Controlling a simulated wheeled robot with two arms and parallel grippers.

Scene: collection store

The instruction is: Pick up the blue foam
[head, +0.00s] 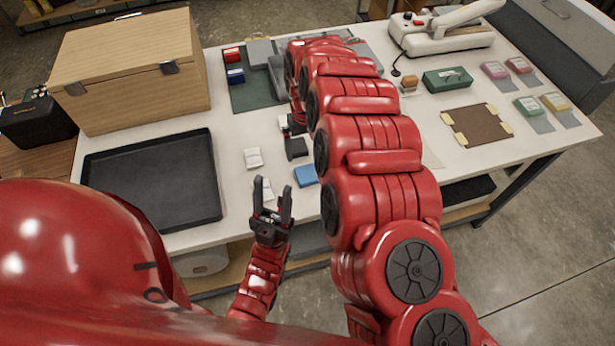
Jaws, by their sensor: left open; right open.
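The blue foam (305,175) is a small flat blue block lying on the white table near its front edge. Its right side is close to my large red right arm, which may cover part of it. My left gripper (272,194) is open and empty, with its two dark fingers pointing up the picture, to the lower left of the foam and apart from it. My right gripper (294,148) is largely hidden by its own arm. Its dark end shows just above the foam in the picture. I cannot tell its height over the table.
A black tray (152,185) and a wooden box (130,70) stand on the left. Small white pieces (253,158) lie left of the foam. A green mat (250,95) lies behind. A green case (447,79) and a brown framed panel (477,125) are on the right.

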